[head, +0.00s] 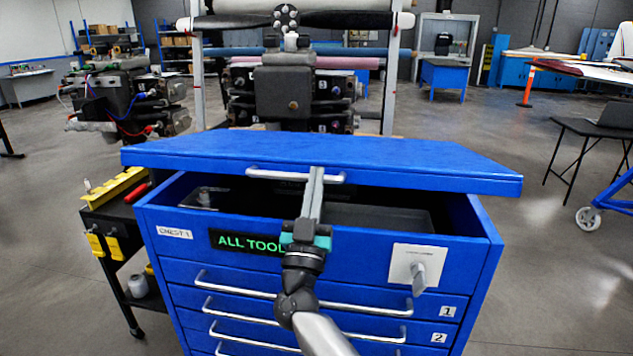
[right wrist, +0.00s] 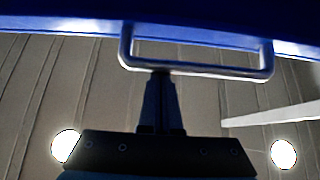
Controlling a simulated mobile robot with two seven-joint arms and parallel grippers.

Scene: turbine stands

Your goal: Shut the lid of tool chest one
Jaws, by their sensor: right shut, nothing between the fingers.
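The blue tool chest (head: 175,268) stands in front of me, labelled CHEST 1. Its blue lid (head: 420,163) is partly raised, with a gap at the front through which the dark inside shows. The lid has a silver handle (head: 265,173) on its front edge; the handle also shows in the right wrist view (right wrist: 215,72). My right gripper (head: 316,172) is shut and empty, with its fingertips at the handle's bar. In the right wrist view the fingertips (right wrist: 161,74) meet the lower bar of the handle; I cannot tell whether they touch it. My left gripper is out of view.
A black cart (head: 110,213) with yellow items stands left of the chest. Dark turbine machinery (head: 285,95) stands behind it. A black folding table (head: 590,130) with a laptop is at the right.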

